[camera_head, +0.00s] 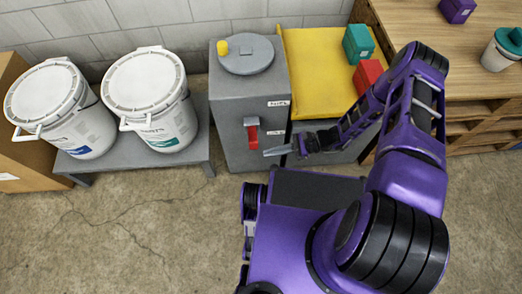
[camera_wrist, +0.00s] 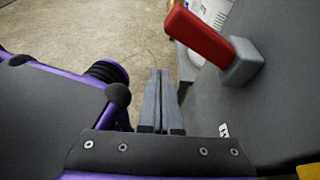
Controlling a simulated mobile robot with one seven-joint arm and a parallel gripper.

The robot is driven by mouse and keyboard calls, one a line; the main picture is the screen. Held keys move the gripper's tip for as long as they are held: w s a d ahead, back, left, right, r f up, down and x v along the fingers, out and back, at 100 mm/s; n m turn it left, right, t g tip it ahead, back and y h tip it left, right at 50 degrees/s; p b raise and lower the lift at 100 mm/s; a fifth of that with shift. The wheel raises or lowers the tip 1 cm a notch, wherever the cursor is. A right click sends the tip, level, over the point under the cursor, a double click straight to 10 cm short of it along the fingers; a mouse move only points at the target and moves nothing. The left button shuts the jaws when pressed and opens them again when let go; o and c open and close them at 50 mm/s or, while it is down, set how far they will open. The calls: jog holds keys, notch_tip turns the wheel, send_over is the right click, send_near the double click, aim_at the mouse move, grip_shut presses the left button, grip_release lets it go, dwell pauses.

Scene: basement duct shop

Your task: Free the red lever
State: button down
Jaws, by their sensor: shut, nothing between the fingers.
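The red lever (camera_head: 252,133) is on the front face of a grey cabinet (camera_head: 236,150), below a small white label. In the wrist view the red lever (camera_wrist: 205,38) juts out from a grey block (camera_wrist: 243,62) on the cabinet face. My gripper (camera_head: 266,153) is in front of the cabinet, just right of and below the lever. In the wrist view its fingers (camera_wrist: 160,73) are together with nothing between them, and the lever is up and to the right, apart from them. Nothing is seen lying on the lever.
The cabinet top has a round grey lid (camera_head: 246,54) and a yellow knob (camera_head: 222,48). Two white buckets (camera_head: 150,100) stand on a low grey bench (camera_head: 190,158) to the left. A yellow surface (camera_head: 310,75) holds teal and red blocks. The concrete floor (camera_head: 120,230) at front left is clear.

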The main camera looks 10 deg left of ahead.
jog(key=v, duration=0.6)
jog(key=shift+w+d+f, duration=0.2)
jog(key=shift+w, duration=0.2)
